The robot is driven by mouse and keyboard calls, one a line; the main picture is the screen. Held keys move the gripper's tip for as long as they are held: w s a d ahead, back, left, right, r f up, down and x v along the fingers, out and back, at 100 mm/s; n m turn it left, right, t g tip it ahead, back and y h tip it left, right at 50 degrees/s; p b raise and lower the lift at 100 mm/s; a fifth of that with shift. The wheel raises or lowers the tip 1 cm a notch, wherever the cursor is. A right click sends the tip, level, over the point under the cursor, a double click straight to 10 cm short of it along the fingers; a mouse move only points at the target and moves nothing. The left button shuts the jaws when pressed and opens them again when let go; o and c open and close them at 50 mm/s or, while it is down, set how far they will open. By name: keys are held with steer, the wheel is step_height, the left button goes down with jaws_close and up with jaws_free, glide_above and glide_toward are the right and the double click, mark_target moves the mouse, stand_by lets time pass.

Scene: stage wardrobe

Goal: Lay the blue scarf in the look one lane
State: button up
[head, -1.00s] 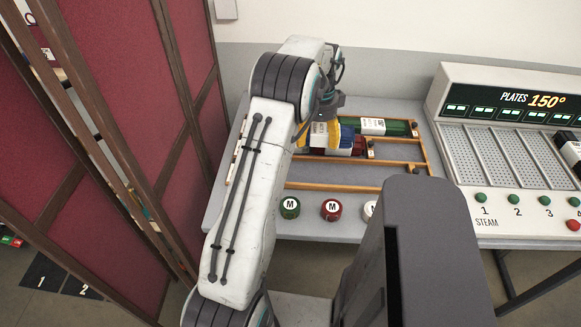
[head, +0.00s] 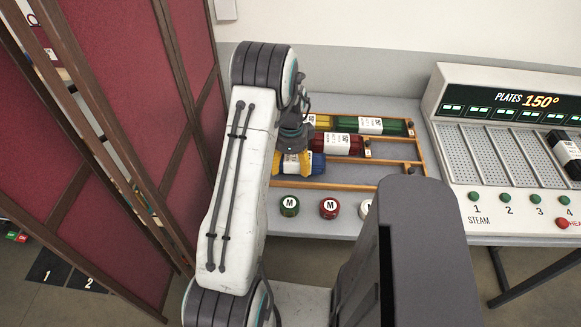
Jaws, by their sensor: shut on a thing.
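The blue scarf (head: 318,164) is a rolled blue bundle with a white label, in the head view. My gripper (head: 291,160), with yellow fingers, is shut on it around its left part. The scarf is at the front lane of the wooden rack (head: 370,188), lengthwise along it; I cannot tell if it touches the lane floor. A red roll (head: 347,144) lies in the middle lane. A green roll (head: 370,125) and a yellow one (head: 322,121) lie in the back lane. No lane name is readable, and my arm hides the rack's left end.
Round M-marked pieces, one green (head: 289,206) and one red (head: 329,208), stand in front of the rack. A steam plate unit (head: 495,140) with a black roll (head: 565,155) is at right. A red folding screen (head: 110,100) stands close at left.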

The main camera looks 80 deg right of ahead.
mark_target(291, 159)
steer(key=shift+f, duration=0.95)
steer(key=shift+f, duration=0.1)
steer(key=o, duration=1.3)
steer(key=shift+c, duration=0.2)
step_height(291, 159, up, 12)
steer(key=shift+d+r+b, duration=0.1)
steer(key=shift+b, duration=0.35)
